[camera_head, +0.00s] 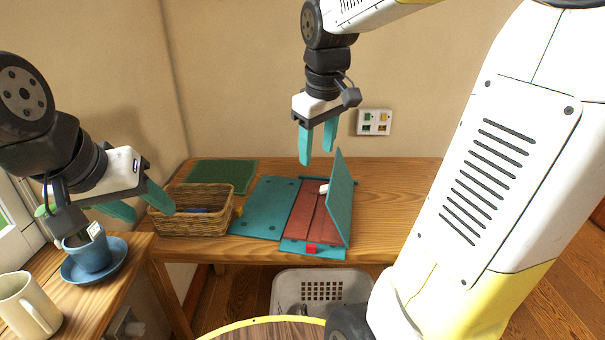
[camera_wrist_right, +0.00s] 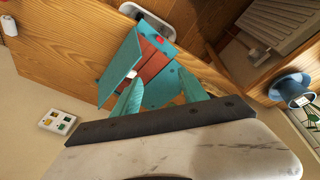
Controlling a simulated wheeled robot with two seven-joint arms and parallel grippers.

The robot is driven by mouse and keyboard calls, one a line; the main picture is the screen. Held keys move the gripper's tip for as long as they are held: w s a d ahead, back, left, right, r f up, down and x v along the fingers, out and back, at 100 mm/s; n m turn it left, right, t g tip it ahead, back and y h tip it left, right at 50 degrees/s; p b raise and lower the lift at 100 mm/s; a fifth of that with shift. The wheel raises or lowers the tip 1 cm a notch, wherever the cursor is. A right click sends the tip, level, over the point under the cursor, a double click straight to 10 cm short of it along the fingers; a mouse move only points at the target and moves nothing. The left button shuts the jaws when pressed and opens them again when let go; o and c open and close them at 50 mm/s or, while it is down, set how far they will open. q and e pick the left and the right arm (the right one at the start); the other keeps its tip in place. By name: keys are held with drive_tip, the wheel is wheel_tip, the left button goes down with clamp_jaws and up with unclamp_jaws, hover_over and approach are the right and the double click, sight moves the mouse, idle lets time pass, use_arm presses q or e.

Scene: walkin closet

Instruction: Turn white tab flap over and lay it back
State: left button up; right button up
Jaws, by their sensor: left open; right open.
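A teal folding board with a red middle panel (camera_head: 303,212) lies on the wooden table. Its left teal flap (camera_head: 262,212) lies flat, with a yellow tab (camera_head: 239,211) at its edge. Its right teal flap (camera_head: 342,200) stands nearly upright; it also shows in the right wrist view (camera_wrist_right: 119,70). A white tab (camera_head: 323,188) shows beside the standing flap; its attachment is unclear. A red tab (camera_head: 311,248) is at the front. My right gripper (camera_head: 318,148) is open and empty, above and behind the board. My left gripper (camera_head: 140,203) is open and empty near the basket.
A wicker basket (camera_head: 190,222) stands left of the board, before a green mat (camera_head: 222,173). A blue cup (camera_head: 90,257) on a saucer and a cream mug (camera_head: 27,305) are on the left surface. A white bin (camera_head: 322,287) is below the table front.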

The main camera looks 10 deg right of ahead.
drive_tip(key=w+d+f+n+g+h, duration=0.2)
drive_tip(key=w+f+n, duration=0.2)
drive_tip(key=w, duration=0.6)
drive_tip(key=n+g+h, duration=0.2)
drive_tip(key=n+g, duration=0.1)
approach(323, 188)
drive_tip(key=f, duration=0.1)
drive_tip(key=x, duration=0.7)
drive_tip(key=shift+d+f, duration=0.1)
drive_tip(key=shift+d, duration=0.15)
clamp_jaws()
